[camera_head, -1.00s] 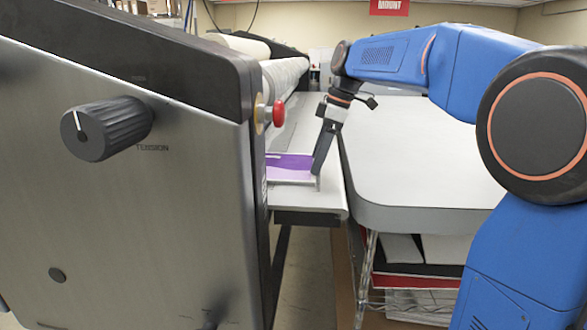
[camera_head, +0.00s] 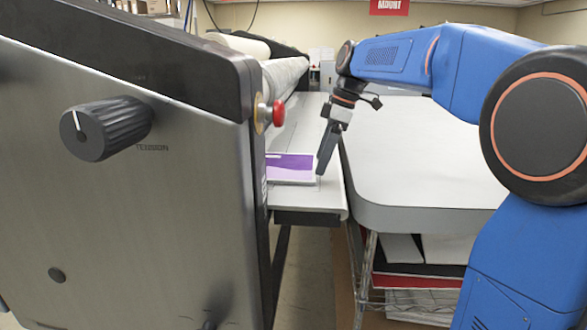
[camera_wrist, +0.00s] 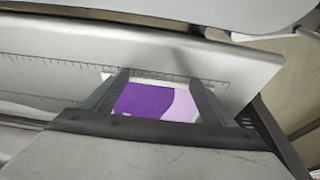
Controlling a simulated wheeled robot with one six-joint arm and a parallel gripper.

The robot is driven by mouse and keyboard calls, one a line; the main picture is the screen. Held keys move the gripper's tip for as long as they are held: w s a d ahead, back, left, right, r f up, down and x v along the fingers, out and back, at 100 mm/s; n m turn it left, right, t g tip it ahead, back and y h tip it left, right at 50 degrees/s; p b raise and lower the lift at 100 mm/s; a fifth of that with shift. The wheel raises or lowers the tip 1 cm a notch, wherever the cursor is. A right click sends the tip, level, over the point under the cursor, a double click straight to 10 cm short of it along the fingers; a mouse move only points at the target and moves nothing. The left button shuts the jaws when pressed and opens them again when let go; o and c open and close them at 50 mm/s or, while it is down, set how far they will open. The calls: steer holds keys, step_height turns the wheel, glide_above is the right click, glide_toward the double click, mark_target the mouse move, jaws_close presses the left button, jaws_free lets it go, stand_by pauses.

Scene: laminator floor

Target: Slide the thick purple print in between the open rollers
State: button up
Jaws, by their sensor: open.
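The purple print (camera_head: 289,167), with a pale border, lies flat on the laminator's light feed shelf (camera_head: 306,203). In the wrist view the print (camera_wrist: 150,101) shows a darker purple area and a lilac area. My gripper (camera_head: 322,170) is just right of the print in the head view, fingers pointing down. In the wrist view my gripper (camera_wrist: 158,78) is open, its fingers spread on both sides of the print. No hold on the print shows. The rollers (camera_head: 284,76) run along the laminator above the shelf; the gap between them is hidden by the side housing.
The laminator's side housing (camera_head: 150,190) with a tension knob (camera_head: 106,128) fills the left. A red knob (camera_head: 278,113) sticks out near the rollers. A grey-white table (camera_head: 430,160) stands right of the shelf, above a rack of sheets (camera_head: 415,270).

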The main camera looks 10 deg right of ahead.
steer(key=shift+r, duration=0.1)
steer(key=v, duration=0.6)
stand_by(0.8)
steer(key=shift+s+d+r, duration=0.1)
